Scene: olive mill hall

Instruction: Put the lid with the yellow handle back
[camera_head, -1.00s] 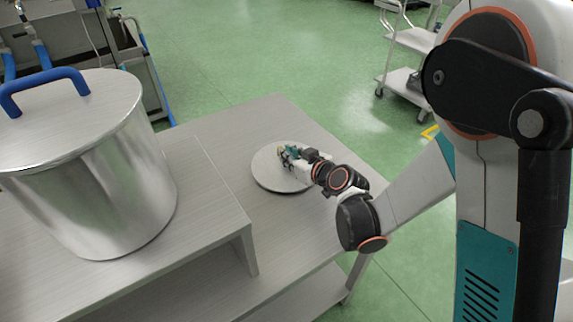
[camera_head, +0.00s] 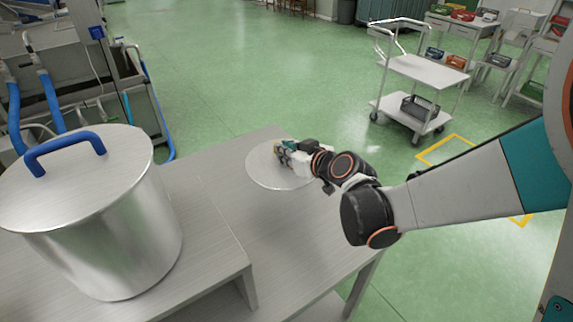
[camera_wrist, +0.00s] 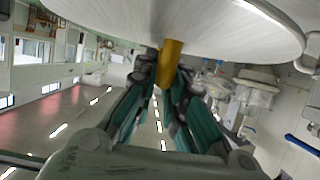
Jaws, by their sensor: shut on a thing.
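My gripper (camera_head: 281,151) is shut on the yellow handle (camera_wrist: 169,60) of a round, flat, pale metal lid (camera_head: 262,176). In the wrist view the lid (camera_wrist: 225,30) fills the top of the picture, with the handle between my two fingers. In the head view the lid is held above the far part of the steel table, roughly level, and my gripper covers most of the handle. No open pot shows in these frames.
A large steel pot (camera_head: 112,248) stands at left on a raised shelf (camera_head: 215,250), covered by a lid with a blue handle (camera_head: 65,150). The bare table (camera_head: 285,235) lies to its right. A white trolley (camera_head: 425,72) stands on the green floor at back right.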

